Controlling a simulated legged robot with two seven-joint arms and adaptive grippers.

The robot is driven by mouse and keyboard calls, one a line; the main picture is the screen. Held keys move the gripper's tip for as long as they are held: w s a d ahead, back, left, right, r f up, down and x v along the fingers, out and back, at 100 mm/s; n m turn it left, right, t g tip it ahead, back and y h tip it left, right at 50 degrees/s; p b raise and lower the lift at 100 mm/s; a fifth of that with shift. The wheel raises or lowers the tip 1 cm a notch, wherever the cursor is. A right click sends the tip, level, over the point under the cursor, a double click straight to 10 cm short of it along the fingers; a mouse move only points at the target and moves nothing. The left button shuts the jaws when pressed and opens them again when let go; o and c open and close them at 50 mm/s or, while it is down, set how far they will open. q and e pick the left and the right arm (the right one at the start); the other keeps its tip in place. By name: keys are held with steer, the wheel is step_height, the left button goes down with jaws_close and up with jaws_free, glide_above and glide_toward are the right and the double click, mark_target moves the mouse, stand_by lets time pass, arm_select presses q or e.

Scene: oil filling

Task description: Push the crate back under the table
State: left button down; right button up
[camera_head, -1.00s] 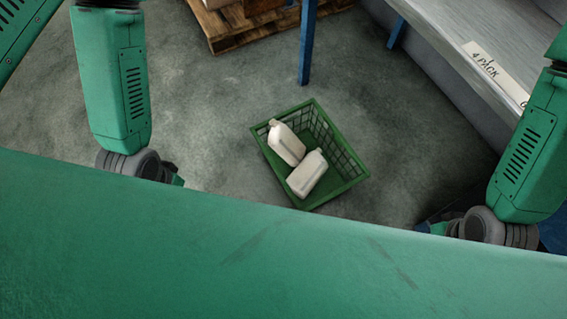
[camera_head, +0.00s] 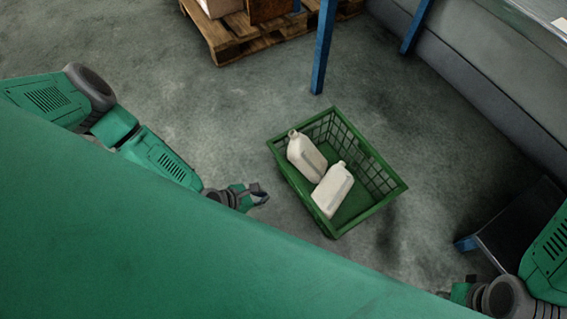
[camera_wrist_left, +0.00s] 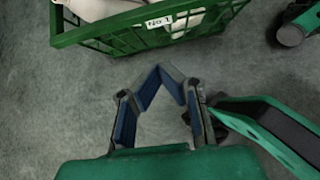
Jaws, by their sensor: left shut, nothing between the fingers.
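The green mesh crate (camera_head: 371,213) stands on the floor in the middle of the head view, with two white bottles (camera_head: 306,157) (camera_head: 332,190) leaning inside it. My left gripper (camera_head: 262,194) is left of the crate, low and apart from it. In the left wrist view the gripper (camera_wrist_left: 163,72) has its fingertips together with nothing between them. The crate's side (camera_wrist_left: 150,38), with a "No 1" label (camera_wrist_left: 161,21), lies just ahead of the fingers across a small gap. My right gripper (camera_head: 462,291) shows only partly at the bottom right; its fingers are hidden.
Blue legs (camera_head: 324,50) (camera_head: 415,27) stand behind the crate. A wooden pallet (camera_head: 235,40) with boxes lies at the back. A grey wall-like side (camera_head: 470,75) runs along the right. A dark panel with a blue end (camera_head: 466,243) is right of the crate. Floor left is clear.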

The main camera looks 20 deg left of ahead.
arm_select(q)
steer(key=w+d+r+b+x, duration=0.1)
steer(key=b+x, duration=0.3)
steer(key=x, duration=0.8)
steer(key=shift+w+r, duration=0.4)
